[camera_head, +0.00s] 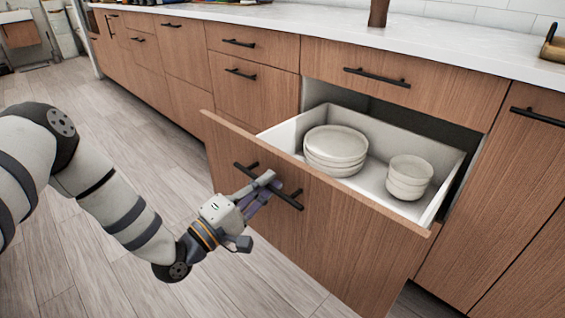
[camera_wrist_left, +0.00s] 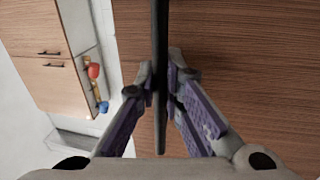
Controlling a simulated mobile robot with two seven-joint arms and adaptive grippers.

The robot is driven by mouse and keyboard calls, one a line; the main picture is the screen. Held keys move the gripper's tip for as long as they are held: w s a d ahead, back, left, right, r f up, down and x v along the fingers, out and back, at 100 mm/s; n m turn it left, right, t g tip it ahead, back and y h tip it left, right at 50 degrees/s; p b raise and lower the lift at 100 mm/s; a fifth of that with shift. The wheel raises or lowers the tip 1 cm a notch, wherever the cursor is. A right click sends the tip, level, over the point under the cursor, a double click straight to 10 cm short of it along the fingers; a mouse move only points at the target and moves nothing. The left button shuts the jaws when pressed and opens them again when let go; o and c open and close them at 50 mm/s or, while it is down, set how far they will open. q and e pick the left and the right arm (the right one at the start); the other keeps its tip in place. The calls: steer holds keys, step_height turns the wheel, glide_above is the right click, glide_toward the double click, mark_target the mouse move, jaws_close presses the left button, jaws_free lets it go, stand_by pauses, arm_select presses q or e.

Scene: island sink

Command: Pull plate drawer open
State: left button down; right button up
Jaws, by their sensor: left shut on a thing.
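The plate drawer (camera_head: 330,228) has a wooden front with a black bar handle (camera_head: 287,199). It stands pulled well out of the cabinet in the head view. Inside its white box are a stack of plates (camera_head: 335,146) and a smaller stack of bowls (camera_head: 409,175). My left gripper (camera_head: 266,187) is at the drawer handle, shut on it. In the left wrist view the black handle (camera_wrist_left: 160,60) runs between the two fingers (camera_wrist_left: 161,88). My right gripper shows in neither view.
Other wooden drawers with black handles line the cabinet, all closed, including one directly above (camera_head: 400,85). A white countertop (camera_head: 420,42) runs along the top. The wood-plank floor (camera_head: 110,250) in front is clear apart from my arm.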

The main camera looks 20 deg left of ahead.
arm_select(q)
steer(key=shift+r+p+v, duration=0.2)
steer(key=shift+p+v, duration=0.05)
steer(key=shift+v, duration=0.65)
steer(key=shift+r+p+v, duration=0.15)
steer(key=shift+p+v, duration=0.1)
steer(key=shift+v, duration=0.7)
steer(key=c, duration=1.7)
jaws_free()
steer(key=shift+s, duration=0.15)
steer(key=v, duration=1.2)
